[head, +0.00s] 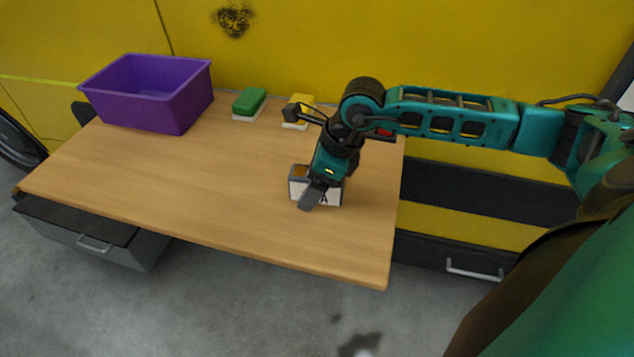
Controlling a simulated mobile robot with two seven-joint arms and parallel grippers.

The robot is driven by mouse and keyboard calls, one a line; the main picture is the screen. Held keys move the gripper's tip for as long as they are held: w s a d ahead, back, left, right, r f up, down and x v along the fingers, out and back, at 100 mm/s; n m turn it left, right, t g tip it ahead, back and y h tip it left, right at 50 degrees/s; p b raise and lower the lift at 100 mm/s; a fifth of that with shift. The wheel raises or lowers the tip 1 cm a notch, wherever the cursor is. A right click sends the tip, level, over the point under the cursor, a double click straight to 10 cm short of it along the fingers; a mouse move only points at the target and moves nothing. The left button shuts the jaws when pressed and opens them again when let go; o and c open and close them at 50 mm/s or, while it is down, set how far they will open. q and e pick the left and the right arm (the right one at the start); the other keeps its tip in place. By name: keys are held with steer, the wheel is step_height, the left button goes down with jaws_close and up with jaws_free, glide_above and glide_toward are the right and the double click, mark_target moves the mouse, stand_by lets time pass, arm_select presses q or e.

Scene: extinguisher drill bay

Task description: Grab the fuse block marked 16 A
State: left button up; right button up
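A grey fuse block (297,187) with a white front label and some orange on top stands near the right part of the table. An "A" shows at the label's right end; the number is hidden by my finger. My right gripper (313,193) points down over this block, with one dark finger in front of the label. The other finger is hidden, so I cannot tell whether it grips. Behind are a green block (250,100) and a yellow block (301,104) on pale bases, and a red piece (385,132) mostly hidden by my arm. My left gripper is out of view.
A purple open bin (140,108) stands at the table's back left. The middle and front left of the wooden table (180,190) are clear. A yellow wall (430,50) rises behind. Drawers with handles lie below the tabletop at left (95,243) and right (470,265).

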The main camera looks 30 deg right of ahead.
steer(key=shift+f, duration=0.15)
stand_by(0.3)
steer(key=shift+c, duration=0.3)
steer(key=c, duration=1.1)
